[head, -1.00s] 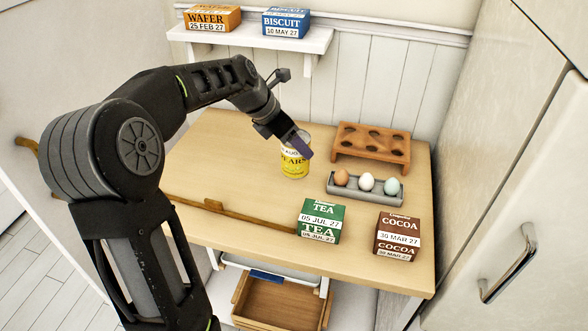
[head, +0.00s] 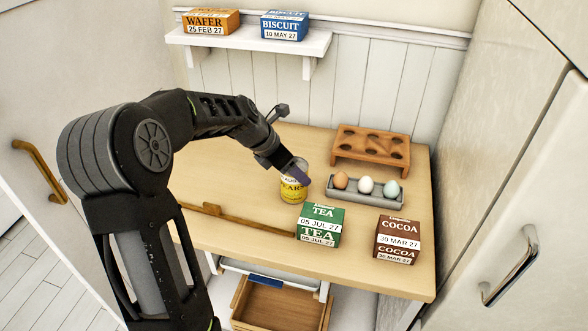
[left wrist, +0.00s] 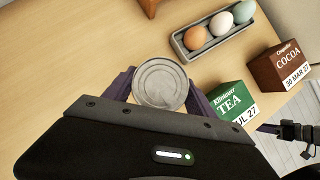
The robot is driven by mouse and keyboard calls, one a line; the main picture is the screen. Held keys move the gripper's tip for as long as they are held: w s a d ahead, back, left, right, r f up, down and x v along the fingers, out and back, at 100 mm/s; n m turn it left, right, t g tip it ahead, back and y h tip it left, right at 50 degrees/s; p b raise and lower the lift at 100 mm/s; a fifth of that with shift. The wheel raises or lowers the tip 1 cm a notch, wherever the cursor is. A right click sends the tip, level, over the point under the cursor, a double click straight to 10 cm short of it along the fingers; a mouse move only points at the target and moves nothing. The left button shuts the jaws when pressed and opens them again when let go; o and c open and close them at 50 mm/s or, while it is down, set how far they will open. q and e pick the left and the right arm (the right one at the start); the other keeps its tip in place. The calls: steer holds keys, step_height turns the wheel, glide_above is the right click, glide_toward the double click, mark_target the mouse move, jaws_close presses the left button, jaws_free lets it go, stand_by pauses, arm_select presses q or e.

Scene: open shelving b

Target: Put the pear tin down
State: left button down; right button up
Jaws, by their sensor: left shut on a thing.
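The pear tin (head: 293,190) is a yellow can with a grey metal lid, upright over the wooden table (head: 240,160). My left gripper (head: 299,173) is shut on it, with a finger across its upper side. In the left wrist view the tin's round lid (left wrist: 160,84) sits between the two purple fingers. I cannot tell whether the tin's base touches the table.
The green tea box (head: 320,225) stands close in front and right of the tin. A grey egg tray (head: 364,197) and a brown wooden rack (head: 371,146) are to the right and behind. The cocoa box (head: 397,240) is farther right. A wooden stick (head: 235,217) lies left.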

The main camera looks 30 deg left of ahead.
arm_select(q)
steer(key=shift+c, duration=1.5)
jaws_free()
steer(key=shift+s+a+r, duration=0.1)
steer(key=shift+s+r, duration=0.05)
steer(key=shift+r, duration=0.25)
steer(key=v, duration=1.1)
steer(key=shift+o, duration=0.2)
steer(key=shift+s, duration=0.1)
